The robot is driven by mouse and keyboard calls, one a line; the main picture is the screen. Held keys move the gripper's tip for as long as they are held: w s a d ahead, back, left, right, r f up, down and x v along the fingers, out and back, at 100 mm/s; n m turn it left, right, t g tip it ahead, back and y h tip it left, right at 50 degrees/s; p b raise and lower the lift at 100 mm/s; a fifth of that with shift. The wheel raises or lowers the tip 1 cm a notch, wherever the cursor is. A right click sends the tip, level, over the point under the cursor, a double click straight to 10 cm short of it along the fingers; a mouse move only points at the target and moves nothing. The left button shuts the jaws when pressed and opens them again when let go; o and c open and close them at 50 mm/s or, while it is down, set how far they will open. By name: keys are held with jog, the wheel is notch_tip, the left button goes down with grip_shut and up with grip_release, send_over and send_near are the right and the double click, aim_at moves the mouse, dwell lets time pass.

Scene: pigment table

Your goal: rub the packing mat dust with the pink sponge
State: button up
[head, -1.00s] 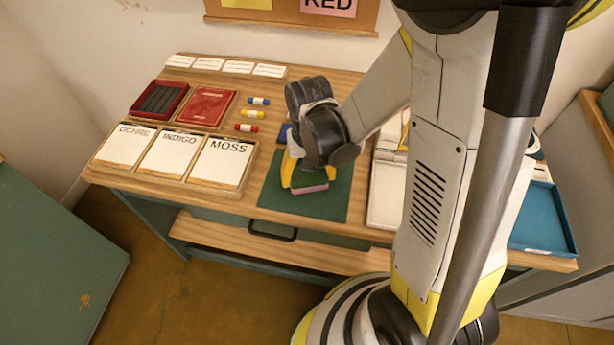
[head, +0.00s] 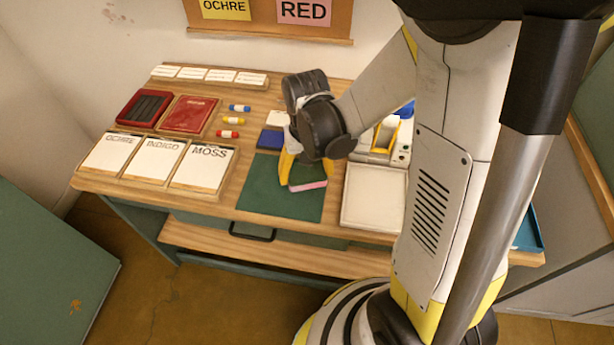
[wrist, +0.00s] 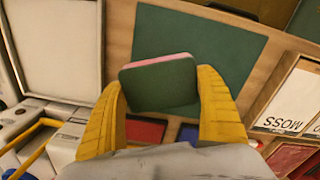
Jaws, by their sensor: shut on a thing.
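The pink sponge (head: 308,186) has a dark green face on one side. My gripper (head: 298,176) is shut on it, with its yellow fingers on either side. In the wrist view the sponge (wrist: 160,84) sits between the two yellow fingers (wrist: 162,100), its green face toward the camera and a pink edge beyond. The sponge is over the right part of the green packing mat (head: 262,197); I cannot tell whether it touches. The mat also shows in the wrist view (wrist: 225,55). No dust can be made out on the visible mat.
Left of the mat are label trays, such as MOSS (head: 203,168), a dark red box (head: 145,107) and a red book (head: 188,114). A blue pad (head: 271,139) lies behind the mat. A white tray (head: 374,200) stands close on its right. The mat's front left is clear.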

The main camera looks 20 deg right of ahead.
aim_at(306, 172)
jog(key=shift+r+p, duration=1.35)
jog(key=shift+r, duration=0.75)
